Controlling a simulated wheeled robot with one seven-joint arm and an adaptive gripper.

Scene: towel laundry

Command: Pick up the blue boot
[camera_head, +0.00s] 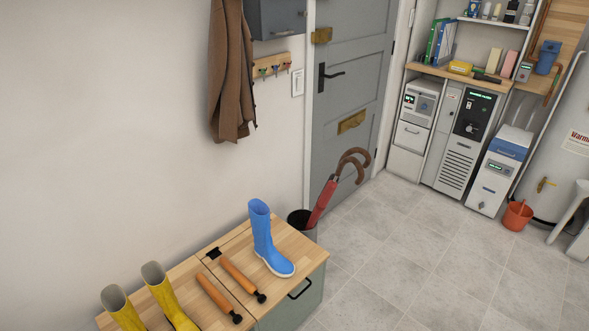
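A blue boot (264,238) stands upright on the wooden top of a low cabinet (313,252). It is near the cabinet's right end, close to the wall, with its toe pointing toward the lower right. My gripper is not in view.
Yellow boots (165,296) stand at the cabinet's left end. Two orange-handled tools (240,276) lie between them and the blue boot. A bin with red umbrellas (321,203) stands just behind the cabinet's right end. The tiled floor (400,240) to the right is clear.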

